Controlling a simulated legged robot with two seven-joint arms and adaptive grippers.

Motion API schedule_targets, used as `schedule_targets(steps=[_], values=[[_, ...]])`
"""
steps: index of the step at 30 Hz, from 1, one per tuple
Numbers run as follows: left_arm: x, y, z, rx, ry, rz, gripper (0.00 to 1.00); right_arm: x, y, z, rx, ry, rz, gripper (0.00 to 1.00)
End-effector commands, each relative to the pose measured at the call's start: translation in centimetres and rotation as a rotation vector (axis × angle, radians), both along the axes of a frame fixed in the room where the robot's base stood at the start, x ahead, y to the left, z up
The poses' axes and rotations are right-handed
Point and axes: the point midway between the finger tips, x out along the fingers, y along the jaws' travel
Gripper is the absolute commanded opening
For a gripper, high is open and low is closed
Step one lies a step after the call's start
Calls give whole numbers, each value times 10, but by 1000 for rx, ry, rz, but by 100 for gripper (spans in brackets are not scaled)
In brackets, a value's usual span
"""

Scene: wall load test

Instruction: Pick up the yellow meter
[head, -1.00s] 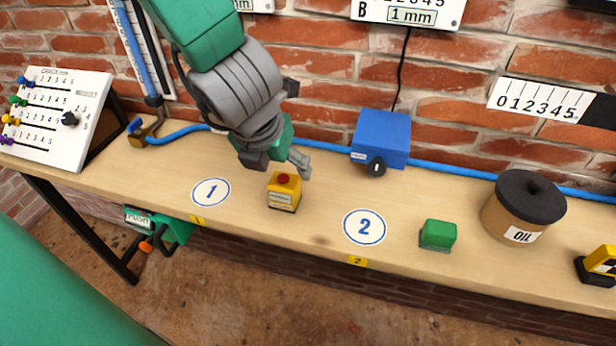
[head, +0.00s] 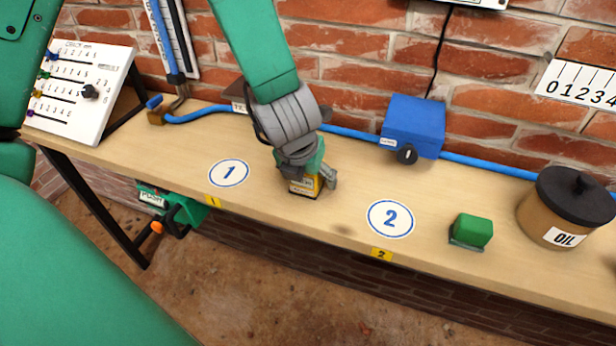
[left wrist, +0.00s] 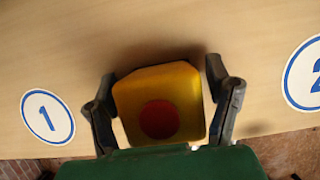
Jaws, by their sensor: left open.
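The yellow meter (head: 305,187) stands on the wooden bench between the round marks 1 and 2. In the head view my left gripper (head: 308,178) is over it from above and hides its top; only its lower front shows. In the left wrist view the meter (left wrist: 158,90) shows from above, with a red round button on top. There my left gripper (left wrist: 164,105) is open, with one finger on each side of the meter. The right finger looks very near it; I cannot tell whether it touches. My right gripper is not in view.
Mark 1 (head: 229,173) is left and mark 2 (head: 390,219) is right on the bench. A blue box (head: 413,125) with a black knob stands behind. A green block (head: 471,231) and an oil pot (head: 560,212) stand to the right. A blue hose (head: 345,130) runs along the wall.

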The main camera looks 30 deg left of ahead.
Motion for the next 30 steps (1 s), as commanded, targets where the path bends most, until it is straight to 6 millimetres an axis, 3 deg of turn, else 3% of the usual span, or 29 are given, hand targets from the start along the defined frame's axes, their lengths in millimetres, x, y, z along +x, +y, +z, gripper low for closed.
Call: schedule_targets(steps=[5, 11, 23, 30], values=[[0, -2, 1, 2, -2, -1, 72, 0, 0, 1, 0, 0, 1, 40], [0, -3, 1, 4, 0, -1, 7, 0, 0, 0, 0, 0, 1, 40], [0, -1, 4, 2, -3, 0, 7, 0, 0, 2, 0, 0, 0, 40], [1, -2, 46, 3, -5, 1, 6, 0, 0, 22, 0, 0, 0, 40]])
